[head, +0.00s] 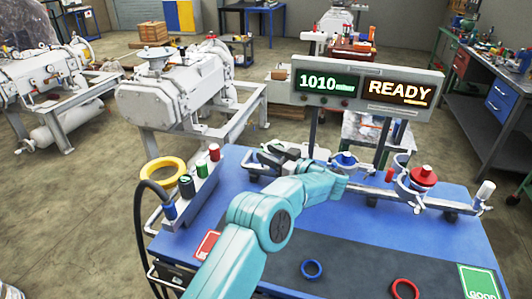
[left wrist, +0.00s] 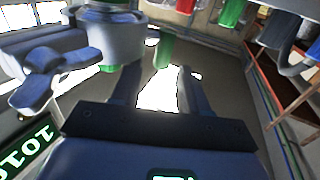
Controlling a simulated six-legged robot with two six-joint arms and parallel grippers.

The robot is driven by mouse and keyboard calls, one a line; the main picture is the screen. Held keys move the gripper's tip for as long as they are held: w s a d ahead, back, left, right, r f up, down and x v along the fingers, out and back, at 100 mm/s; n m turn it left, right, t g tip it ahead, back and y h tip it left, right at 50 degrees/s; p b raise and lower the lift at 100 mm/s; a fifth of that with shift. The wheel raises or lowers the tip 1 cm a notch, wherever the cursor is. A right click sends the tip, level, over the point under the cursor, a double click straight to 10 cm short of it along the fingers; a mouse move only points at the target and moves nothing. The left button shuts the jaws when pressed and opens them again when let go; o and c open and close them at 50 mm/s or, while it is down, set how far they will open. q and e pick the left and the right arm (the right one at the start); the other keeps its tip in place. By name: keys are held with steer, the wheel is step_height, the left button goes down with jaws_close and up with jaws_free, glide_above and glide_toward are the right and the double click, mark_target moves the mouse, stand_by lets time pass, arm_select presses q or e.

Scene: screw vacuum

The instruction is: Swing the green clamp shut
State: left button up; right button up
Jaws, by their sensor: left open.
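My left gripper (head: 268,157) is at the back of the blue table in the head view, beyond my teal arm. In the left wrist view its two dark fingers (left wrist: 158,88) are apart, with nothing between them. A green upright piece (left wrist: 165,48) shows just beyond the fingertips. A blue winged handle (left wrist: 50,70) is at the left of the wrist view. My right gripper is not in view.
The display (head: 365,85) reads 1010 and READY above the table. A red-topped fitting (head: 423,177) is at the right. A rack of coloured bottles and a yellow ring (head: 163,171) are at the left. Blue (head: 312,269) and red (head: 405,289) rings lie in front.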

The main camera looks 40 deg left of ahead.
arm_select(q)
steer(key=d+b, duration=0.1)
steer(key=d, duration=1.3)
steer(key=shift+d, duration=0.35)
